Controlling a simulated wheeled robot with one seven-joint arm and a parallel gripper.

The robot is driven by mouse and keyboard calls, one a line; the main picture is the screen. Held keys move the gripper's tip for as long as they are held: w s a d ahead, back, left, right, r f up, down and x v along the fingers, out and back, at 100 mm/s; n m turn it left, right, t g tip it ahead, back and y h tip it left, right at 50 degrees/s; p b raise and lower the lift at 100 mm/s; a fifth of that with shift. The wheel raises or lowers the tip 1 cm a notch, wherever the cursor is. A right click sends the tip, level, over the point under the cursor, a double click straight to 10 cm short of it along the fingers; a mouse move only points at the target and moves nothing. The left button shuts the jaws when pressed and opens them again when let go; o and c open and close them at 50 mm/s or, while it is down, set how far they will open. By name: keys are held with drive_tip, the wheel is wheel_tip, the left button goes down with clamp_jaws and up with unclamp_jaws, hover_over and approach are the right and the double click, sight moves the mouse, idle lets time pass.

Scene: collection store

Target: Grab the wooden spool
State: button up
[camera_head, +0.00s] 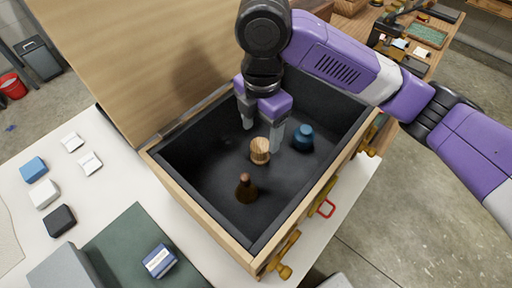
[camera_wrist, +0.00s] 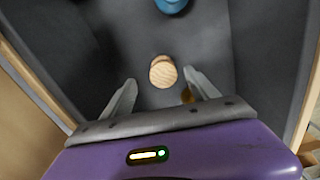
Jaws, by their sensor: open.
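The wooden spool (camera_head: 260,150) is a small, light wood cylinder standing on the dark floor of an open wooden chest (camera_head: 204,219). In the wrist view the spool (camera_wrist: 163,72) lies just beyond and between my fingertips. My gripper (camera_head: 262,133) is open and empty, reaching down into the chest close to the spool. It also shows in the wrist view (camera_wrist: 160,84), with its two grey fingers apart. I cannot tell its exact height above the spool.
A blue knobbed object (camera_head: 303,138) stands right of the spool, and a brown bottle-shaped piece (camera_head: 246,188) stands nearer the front. The chest walls surround them, with the raised lid (camera_head: 135,60) behind. Small boxes (camera_head: 44,194) lie on the white table at left.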

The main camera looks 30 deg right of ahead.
sight(260, 145)
drive_tip(key=shift+s+a+f+p, duration=0.15)
drive_tip(key=shift+f+p, duration=0.05)
drive_tip(key=shift+f, duration=1.5)
drive_tip(key=shift+s+a+f+p, duration=0.1)
drive_tip(key=shift+s+f+p, duration=0.1)
drive_tip(key=shift+f, duration=1.5)
drive_tip(key=c, duration=1.4)
